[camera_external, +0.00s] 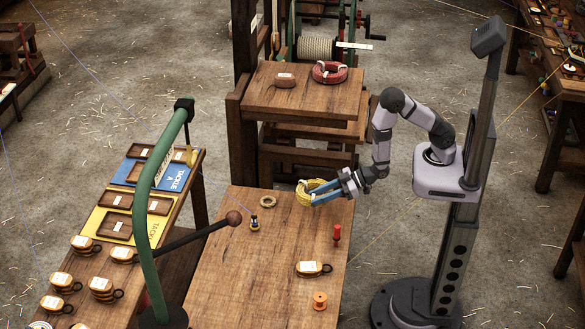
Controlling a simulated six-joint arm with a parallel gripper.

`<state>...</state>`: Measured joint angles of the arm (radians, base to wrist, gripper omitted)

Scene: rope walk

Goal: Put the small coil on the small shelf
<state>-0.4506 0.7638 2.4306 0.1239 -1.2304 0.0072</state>
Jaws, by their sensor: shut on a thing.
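My gripper (327,192), with blue fingers, is shut on a yellow rope coil (303,190) with a white tie. The coil is at the far right part of the wooden table; I cannot tell whether it touches the top. A thin tan ring (268,201) lies on the table to the left of it. Behind the table stands a wooden shelf unit (285,100). Its top board bears a red coil (330,73) and a brownish bundle with a white label (285,80). I cannot tell which board is the small shelf.
On the table (225,285) are a small dark brass piece (254,223), a red peg (337,234), a labelled pulley block (313,268) and an orange spool (320,300). A green curved post (146,200) with a dark lever rises at left. The table's middle is clear.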

